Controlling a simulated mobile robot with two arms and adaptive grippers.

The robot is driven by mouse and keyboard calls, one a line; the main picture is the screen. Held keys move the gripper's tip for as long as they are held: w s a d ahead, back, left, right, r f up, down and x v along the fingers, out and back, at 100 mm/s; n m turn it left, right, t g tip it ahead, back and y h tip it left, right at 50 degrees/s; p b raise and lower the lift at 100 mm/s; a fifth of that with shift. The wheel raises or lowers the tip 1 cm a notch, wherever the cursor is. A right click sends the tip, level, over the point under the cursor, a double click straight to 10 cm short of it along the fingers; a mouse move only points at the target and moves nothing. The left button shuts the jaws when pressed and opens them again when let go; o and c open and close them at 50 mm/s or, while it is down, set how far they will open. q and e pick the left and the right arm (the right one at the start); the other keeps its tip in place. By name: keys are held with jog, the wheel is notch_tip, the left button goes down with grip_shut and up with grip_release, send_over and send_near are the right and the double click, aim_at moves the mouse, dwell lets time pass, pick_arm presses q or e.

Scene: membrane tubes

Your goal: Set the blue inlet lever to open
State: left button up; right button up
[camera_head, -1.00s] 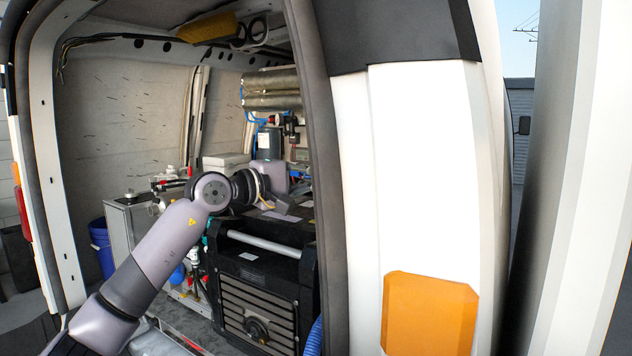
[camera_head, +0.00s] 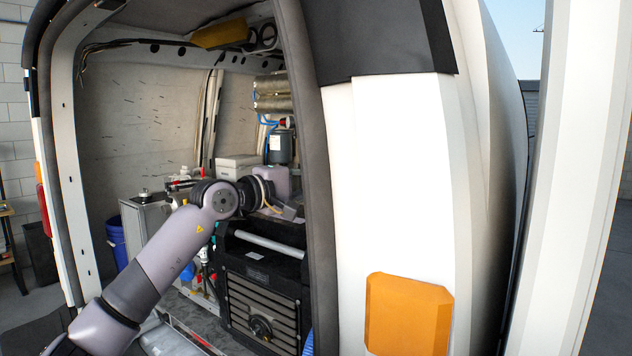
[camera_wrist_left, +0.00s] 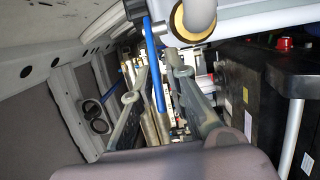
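My left arm (camera_head: 150,280) reaches from the left into the open van. Its gripper is largely hidden behind my wrist in the head view. In the left wrist view my left gripper (camera_wrist_left: 158,62) shows two dark fingers spread apart with nothing held. A straight blue bar or hose (camera_wrist_left: 156,72) lies in line with the gap between the fingers; I cannot tell whether it is the inlet lever. Blue hoses (camera_head: 266,121) show by the metal membrane tubes (camera_head: 272,93) in the head view. I cannot make out the blue inlet lever for sure. My right gripper is out of view.
The van's right rear post and white side panel (camera_head: 390,180) stand close on the right. A black machine with a grey bar (camera_head: 262,300) is below my wrist. A metal cabinet (camera_head: 145,222) and a blue bucket (camera_head: 116,243) are at the left.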

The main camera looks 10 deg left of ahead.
pick_arm(q)
jog(key=shift+o, duration=0.9)
jog(key=shift+r, duration=0.1)
jog(key=v, duration=1.2)
